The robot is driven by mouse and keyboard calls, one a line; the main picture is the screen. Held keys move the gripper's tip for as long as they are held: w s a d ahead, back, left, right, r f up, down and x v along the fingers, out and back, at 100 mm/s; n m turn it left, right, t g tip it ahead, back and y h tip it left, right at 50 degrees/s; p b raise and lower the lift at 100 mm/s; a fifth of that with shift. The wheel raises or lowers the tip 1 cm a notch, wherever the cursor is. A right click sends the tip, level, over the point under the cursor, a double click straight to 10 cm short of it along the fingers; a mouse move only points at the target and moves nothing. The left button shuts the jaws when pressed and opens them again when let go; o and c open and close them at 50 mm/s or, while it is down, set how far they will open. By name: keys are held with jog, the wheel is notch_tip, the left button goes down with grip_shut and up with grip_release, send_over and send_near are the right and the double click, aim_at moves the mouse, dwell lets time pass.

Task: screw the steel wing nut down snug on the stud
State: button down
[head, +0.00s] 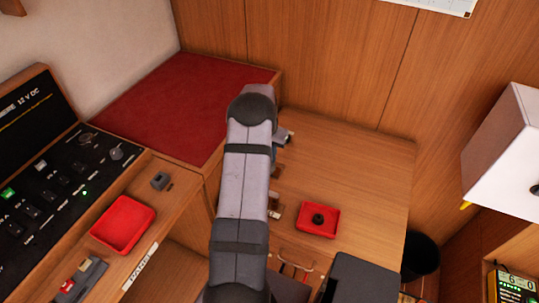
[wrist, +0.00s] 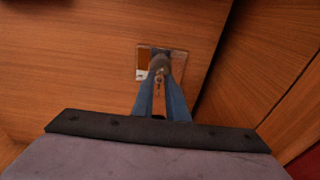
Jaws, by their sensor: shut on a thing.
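In the wrist view my gripper (wrist: 160,80) has its two blue fingers closed together on a small grey metal piece, which I take for the steel wing nut (wrist: 159,63). The wing nut sits in front of a small pale-edged plate (wrist: 178,56) on the wood. The stud cannot be made out, so I cannot tell how far the nut is on it. In the head view my arm hides the wing nut and most of the gripper; only a bit of blue shows beside the arm.
A red tray (head: 304,228) with a black round piece (head: 318,218) lies on the wooden desk (head: 350,165). Small metal fittings (head: 275,207) stand close to my arm. Another red tray (head: 123,240) is by the switch panel (head: 70,185) at left. The desk's back right is clear.

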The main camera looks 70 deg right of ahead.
jog(key=shift+f, duration=0.2)
jog(key=shift+f+b, duration=0.35)
jog(key=shift+f, duration=0.25)
